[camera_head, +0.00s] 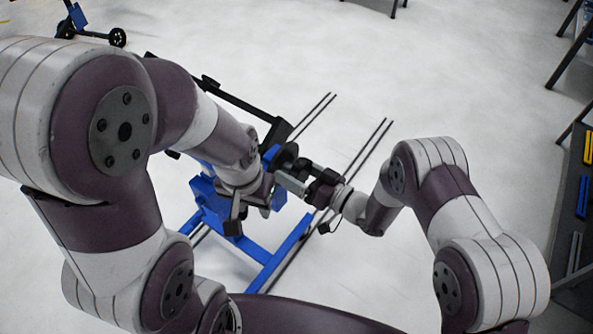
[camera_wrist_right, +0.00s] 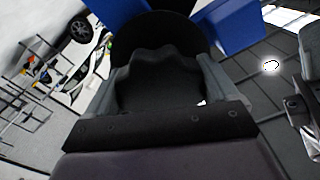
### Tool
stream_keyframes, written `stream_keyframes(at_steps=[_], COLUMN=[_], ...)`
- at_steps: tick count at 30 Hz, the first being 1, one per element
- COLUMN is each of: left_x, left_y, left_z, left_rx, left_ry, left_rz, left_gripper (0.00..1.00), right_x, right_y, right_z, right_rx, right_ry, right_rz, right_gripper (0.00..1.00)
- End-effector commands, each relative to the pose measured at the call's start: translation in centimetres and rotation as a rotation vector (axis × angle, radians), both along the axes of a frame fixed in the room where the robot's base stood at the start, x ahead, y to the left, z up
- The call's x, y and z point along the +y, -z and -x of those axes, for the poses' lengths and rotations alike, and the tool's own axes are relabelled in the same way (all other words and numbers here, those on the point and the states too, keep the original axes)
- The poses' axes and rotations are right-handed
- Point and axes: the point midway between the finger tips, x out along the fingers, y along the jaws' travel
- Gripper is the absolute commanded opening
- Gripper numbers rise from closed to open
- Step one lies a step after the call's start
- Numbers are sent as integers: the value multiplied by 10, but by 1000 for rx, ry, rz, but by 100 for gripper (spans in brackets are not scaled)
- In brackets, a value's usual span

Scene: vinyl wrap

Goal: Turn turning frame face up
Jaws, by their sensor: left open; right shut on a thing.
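The turning frame is a blue stand (camera_head: 285,252) in the middle of the head view, with a long black bar (camera_head: 240,102) reaching up and left from its top. My right gripper (camera_head: 285,170) is shut on a round black knob (camera_wrist_right: 165,40) at the top of the stand. The right wrist view shows the gripper's fingers on both sides of the knob. My left gripper (camera_head: 249,216) is open, below and left of the right one, close in front of the blue stand. My left arm hides much of the frame's left part.
Thin dark rails (camera_head: 365,148) lie on the pale floor behind the stand. A dark bench with blue and yellow tools (camera_head: 583,198) stands at the right edge. A wheeled blue and black item (camera_head: 78,18) is at the top left. The upper middle floor is clear.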

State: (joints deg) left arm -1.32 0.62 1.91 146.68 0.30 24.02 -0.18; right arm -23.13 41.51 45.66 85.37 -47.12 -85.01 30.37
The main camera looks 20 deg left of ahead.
Motion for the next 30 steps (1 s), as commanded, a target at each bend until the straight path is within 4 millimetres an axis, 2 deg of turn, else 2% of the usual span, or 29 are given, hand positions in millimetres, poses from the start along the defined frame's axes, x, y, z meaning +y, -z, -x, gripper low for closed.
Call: stream_keyframes(at_steps=[30], left_x=[0], left_y=[-5], left_z=[0], left_rx=[0], left_ry=[0], left_rz=[0], left_gripper=[43], right_x=[0], right_y=[4], right_z=[3], right_rx=[455], right_ry=[-2], right_rz=[-154], right_gripper=[32])
